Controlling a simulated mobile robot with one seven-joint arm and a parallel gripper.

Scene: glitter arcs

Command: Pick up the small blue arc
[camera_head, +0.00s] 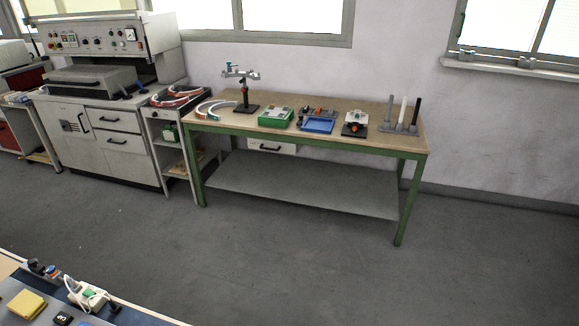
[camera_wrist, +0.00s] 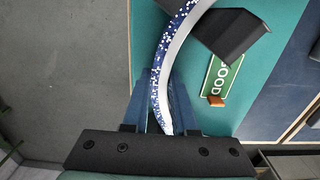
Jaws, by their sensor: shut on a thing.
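The small blue arc (camera_wrist: 163,62) shows in the wrist view as a curved strip with a blue-and-white speckled side and a pale edge. It runs from the top of the picture down between the fingers of my gripper (camera_wrist: 162,85). The gripper is shut on it near its lower end. The far end of the arc runs out of the picture at the top. I cannot tell whether the arc touches the surface below. Neither the gripper nor this arc can be made out in the head view.
In the wrist view, a dark block (camera_wrist: 229,33) and a green sign (camera_wrist: 221,75) lie on a teal surface (camera_wrist: 265,95) right of the arc. In the head view, a green-legged workbench (camera_head: 345,98) holds several fixtures; open floor (camera_head: 290,265) lies before it.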

